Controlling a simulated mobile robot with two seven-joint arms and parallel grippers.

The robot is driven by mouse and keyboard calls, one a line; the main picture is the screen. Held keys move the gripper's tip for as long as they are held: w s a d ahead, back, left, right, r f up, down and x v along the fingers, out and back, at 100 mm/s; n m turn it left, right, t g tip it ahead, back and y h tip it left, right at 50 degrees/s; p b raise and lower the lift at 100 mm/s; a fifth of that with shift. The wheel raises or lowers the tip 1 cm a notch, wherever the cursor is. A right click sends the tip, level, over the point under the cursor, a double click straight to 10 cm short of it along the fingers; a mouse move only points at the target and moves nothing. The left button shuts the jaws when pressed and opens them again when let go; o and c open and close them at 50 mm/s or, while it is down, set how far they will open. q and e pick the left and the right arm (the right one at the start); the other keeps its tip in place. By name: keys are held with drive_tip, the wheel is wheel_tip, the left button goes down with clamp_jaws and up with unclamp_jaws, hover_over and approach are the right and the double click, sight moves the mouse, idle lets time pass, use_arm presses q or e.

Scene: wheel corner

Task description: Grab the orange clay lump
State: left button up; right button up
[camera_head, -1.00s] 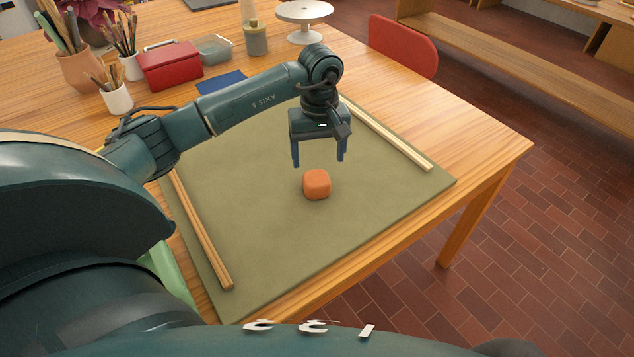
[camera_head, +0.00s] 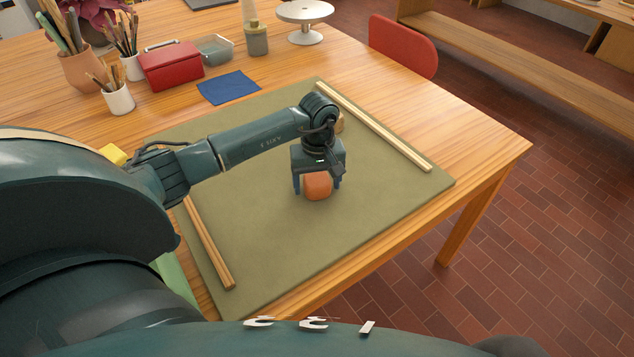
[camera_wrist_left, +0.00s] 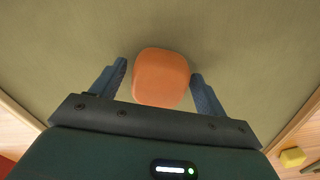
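The orange clay lump (camera_head: 318,187) rests on the olive-green mat (camera_head: 290,250). My left gripper (camera_head: 317,190) is lowered over it, with one finger on either side. In the left wrist view, the lump (camera_wrist_left: 161,77) lies between the two open blue fingers of my left gripper (camera_wrist_left: 161,85), with a gap showing on each side. The top of the lump is partly hidden by the gripper in the head view. My right gripper is not in view.
Wooden strips lie on the mat at the left (camera_head: 208,243) and right (camera_head: 375,127). A tan block (camera_head: 339,123) shows partly behind my left wrist. A blue cloth (camera_head: 228,87), a red box (camera_head: 171,66) and brush pots stand behind. The front of the mat is clear.

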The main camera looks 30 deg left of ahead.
use_arm(q)
drive_tip(key=c, duration=1)
drive_tip(key=shift+c, duration=0.6)
drive_tip(key=shift+r, duration=0.15)
